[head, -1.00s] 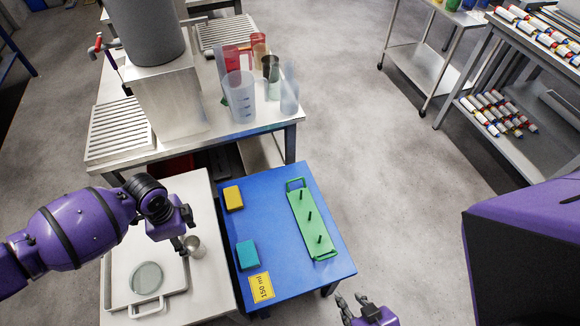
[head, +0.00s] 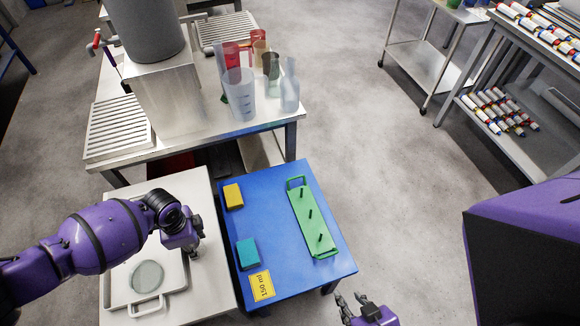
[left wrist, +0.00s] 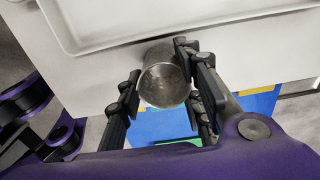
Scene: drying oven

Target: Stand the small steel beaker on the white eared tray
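The small steel beaker (left wrist: 163,80) stands at the right edge of the white worktop (left wrist: 110,75), its mouth toward the left wrist camera. My left gripper (left wrist: 160,84) straddles it, one finger on each side, close to its wall; firm contact on both sides does not show. In the head view my left gripper (head: 193,250) hides the beaker. The white eared tray (head: 112,297) lies just left of it, with a round grey disc (head: 146,277) on it. Its rim (left wrist: 75,45) also shows in the left wrist view. My right gripper (head: 350,303) is open and empty, low in the head view.
A blue table (head: 275,210) to the right holds a green pegged tray (head: 309,235), yellow block (head: 233,196), teal block (head: 247,253) and "150 ml" card (head: 262,286). Behind stands a steel table with several beakers and jugs (head: 240,95).

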